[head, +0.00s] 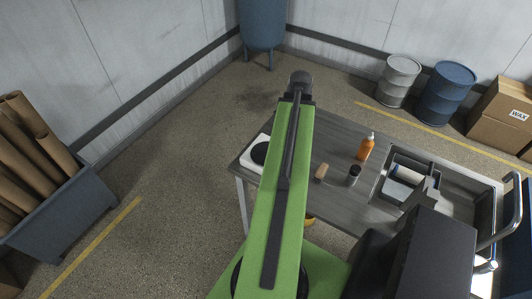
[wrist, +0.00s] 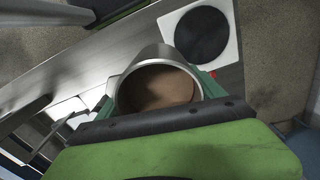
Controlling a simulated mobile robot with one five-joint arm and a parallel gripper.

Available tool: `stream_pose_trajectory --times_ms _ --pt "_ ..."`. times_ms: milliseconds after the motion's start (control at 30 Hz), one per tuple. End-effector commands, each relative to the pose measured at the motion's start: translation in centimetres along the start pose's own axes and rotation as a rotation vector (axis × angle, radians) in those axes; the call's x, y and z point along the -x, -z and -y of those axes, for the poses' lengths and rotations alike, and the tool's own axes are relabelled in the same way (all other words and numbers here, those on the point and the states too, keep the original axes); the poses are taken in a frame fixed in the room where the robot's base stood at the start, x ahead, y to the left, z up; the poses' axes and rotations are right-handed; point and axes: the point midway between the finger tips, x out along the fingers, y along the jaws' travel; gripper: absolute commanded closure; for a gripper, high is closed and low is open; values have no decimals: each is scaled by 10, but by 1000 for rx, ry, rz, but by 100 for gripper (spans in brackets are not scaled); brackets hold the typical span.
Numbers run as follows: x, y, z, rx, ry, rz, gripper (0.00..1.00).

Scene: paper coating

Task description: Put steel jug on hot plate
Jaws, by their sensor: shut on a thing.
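The steel jug (wrist: 121,98) is in the wrist view, held between the green fingers of my gripper (wrist: 160,90). My gripper is shut on it. The jug's open top faces the camera and shows brown contents. The hot plate (wrist: 229,55) is a white square with a round black disc, just beyond the jug in the wrist view. In the head view the hot plate (head: 250,166) sits at the table's left end, partly hidden by my green arm. The jug and gripper fingers are hidden in the head view.
The grey table (head: 330,185) also holds an orange bottle (head: 366,147), a small dark-topped jar (head: 354,174), a tan block (head: 321,172) and a sink (head: 407,182) at the right. Barrels and cardboard boxes stand by the far wall. A bin of rolls (head: 55,213) stands at the left.

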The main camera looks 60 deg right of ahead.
Motion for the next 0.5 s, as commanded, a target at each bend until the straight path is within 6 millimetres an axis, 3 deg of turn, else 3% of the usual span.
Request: stream_pose_trajectory --times_ms 167,500 --pt "-15 0 15 0 0 0 76" --pt "-66 -14 97 -2 0 0 76"
